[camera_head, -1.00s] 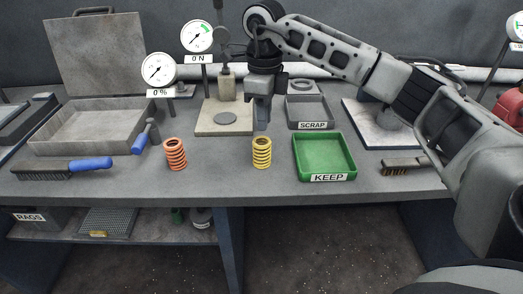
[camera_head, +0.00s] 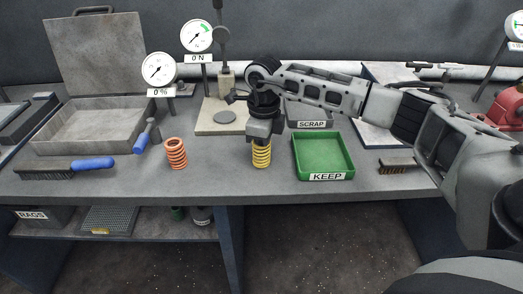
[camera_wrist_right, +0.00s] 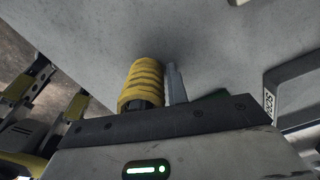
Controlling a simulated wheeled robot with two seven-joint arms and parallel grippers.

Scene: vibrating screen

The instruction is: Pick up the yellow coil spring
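The yellow coil spring (camera_head: 262,156) stands upright near the front of the workbench, left of the green KEEP tray (camera_head: 324,157). My right gripper (camera_head: 262,137) is directly above it, pointing down, and covers its upper part. In the right wrist view the spring (camera_wrist_right: 143,84) sits right at the gripper, with one grey finger (camera_wrist_right: 175,84) close along its right side. The other finger is not clearly visible. I cannot tell whether the fingers grip the spring or stand apart from it. My left gripper is not in view.
An orange coil spring (camera_head: 176,153) stands to the left. A blue-handled brush (camera_head: 92,163) and a grey box (camera_head: 92,131) lie further left. The press plate (camera_head: 217,122) and SCRAP tray (camera_head: 312,124) are behind.

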